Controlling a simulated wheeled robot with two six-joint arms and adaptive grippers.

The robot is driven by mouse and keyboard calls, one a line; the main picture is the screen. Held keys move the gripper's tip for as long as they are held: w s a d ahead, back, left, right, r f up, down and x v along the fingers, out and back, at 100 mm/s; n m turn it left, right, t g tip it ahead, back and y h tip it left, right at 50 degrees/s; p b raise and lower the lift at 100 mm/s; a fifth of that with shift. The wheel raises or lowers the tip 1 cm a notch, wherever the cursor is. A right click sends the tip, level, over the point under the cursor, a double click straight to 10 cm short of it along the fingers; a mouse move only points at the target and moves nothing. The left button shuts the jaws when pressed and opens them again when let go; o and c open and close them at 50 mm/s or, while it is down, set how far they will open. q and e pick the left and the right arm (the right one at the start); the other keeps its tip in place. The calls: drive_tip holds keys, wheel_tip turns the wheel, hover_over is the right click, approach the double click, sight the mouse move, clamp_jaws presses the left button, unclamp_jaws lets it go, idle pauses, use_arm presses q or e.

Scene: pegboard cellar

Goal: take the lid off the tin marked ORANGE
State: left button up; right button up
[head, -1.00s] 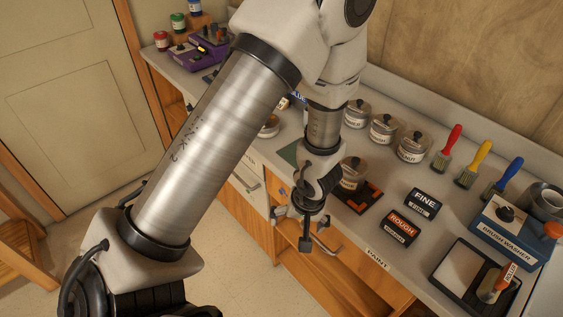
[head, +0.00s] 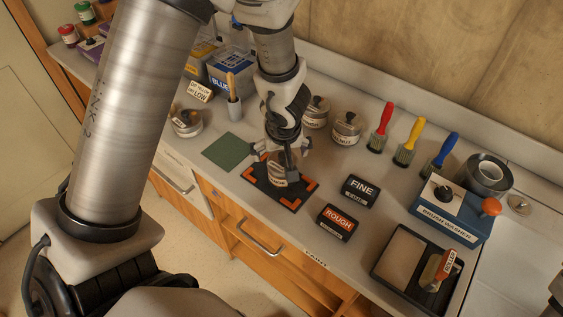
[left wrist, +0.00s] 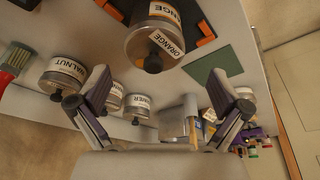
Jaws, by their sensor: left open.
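The tin marked ORANGE (left wrist: 155,38) shows its label at the top of the left wrist view, with a lid and dark knob (left wrist: 152,63) on it. In the head view the tin (head: 278,181) stands on a black mat with orange corners (head: 293,202), partly hidden by my gripper. My left gripper (head: 281,158) is above the tin. In the left wrist view its fingers (left wrist: 157,88) are spread wide, with nothing between them, and the knob lies beyond the fingertips. I cannot tell the exact gap to the knob. My right gripper does not show.
A WALNUT tin (head: 346,129) and another tin (head: 316,112) stand behind the mat. A green square (head: 223,152) lies left of it. FINE (head: 360,190) and ROUGH (head: 337,222) blocks, brushes (head: 405,145) and a brush washer (head: 447,212) are to the right.

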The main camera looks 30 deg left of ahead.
sight(283, 157)
use_arm(q)
drive_tip(key=f, duration=0.1)
drive_tip(key=w+f, duration=0.1)
drive_tip(key=w+f+b, duration=0.1)
drive_tip(key=shift+a+f, duration=0.2)
drive_tip(key=shift+f, duration=0.1)
drive_tip(key=shift+w, duration=0.2)
drive_tip(key=shift+s+a+r, duration=0.1)
drive_tip(key=shift+s+r, duration=0.2)
drive_tip(key=shift+s, duration=0.1)
drive_tip(key=c, duration=0.5)
drive_tip(key=shift+s+r, duration=0.1)
drive_tip(key=shift+s, duration=0.05)
drive_tip(key=c, duration=0.6)
clamp_jaws()
